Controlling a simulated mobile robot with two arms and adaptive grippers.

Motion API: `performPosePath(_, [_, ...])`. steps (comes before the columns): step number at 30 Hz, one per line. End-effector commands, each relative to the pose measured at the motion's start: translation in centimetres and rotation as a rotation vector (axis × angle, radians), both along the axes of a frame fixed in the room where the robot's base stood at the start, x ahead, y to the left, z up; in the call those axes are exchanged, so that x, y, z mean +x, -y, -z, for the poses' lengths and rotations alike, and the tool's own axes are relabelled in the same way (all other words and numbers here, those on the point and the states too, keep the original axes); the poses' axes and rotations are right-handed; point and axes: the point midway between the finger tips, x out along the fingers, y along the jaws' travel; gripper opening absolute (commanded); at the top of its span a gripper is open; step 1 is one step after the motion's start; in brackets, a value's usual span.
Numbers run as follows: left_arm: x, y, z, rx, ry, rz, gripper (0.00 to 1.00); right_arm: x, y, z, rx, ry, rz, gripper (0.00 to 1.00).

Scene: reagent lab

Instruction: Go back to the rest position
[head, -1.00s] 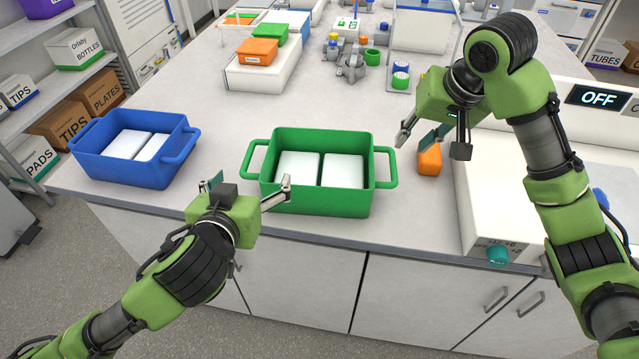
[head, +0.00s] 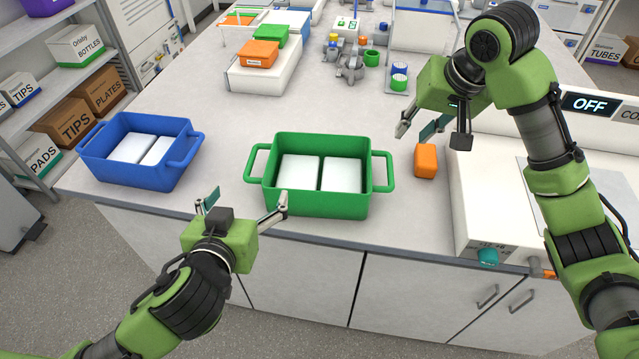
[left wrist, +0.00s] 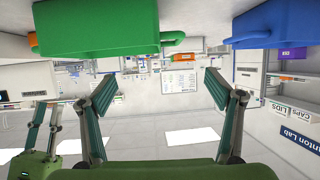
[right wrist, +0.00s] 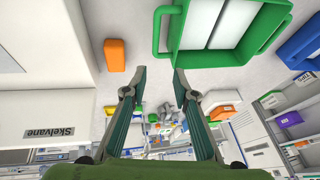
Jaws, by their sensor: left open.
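My left gripper (head: 246,203) is open and empty in front of the counter's front edge, between the blue and green crates. Its two spread fingers also show in the left wrist view (left wrist: 160,90). My right gripper (head: 428,128) is above the counter, to the right of the green crate and above and behind the orange block. In the right wrist view (right wrist: 158,85) its fingers stand apart with nothing between them.
The green crate (head: 315,204) and the blue crate (head: 133,174) each hold two white blocks. An orange block (head: 426,160) stands beside a white device with an "OFF" display (head: 588,102). Small lab items (head: 350,66) stand further back. Mid-counter is clear.

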Motion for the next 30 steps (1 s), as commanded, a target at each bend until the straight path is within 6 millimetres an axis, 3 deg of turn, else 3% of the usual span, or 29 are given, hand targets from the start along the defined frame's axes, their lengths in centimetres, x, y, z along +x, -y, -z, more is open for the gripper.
performPosePath(13, [-1.5, 0.0, -0.7, 0.001, -0.003, 0.001, 0.83, 0.0, 0.0, -2.5, 0.0, 0.0, 0.0, 0.26])
performPosePath(25, [-1.7, 0.0, -0.7, 0.001, 0.0, 0.001, 0.83, 0.0, 0.0, -2.6, 0.0, 0.0, 0.0, 0.26])
performPosePath(30, [-1.7, 0.0, -0.7, 0.001, 0.0, 0.001, 0.83, 0.0, 0.0, -2.6, 0.0, 0.0, 0.0, 0.71])
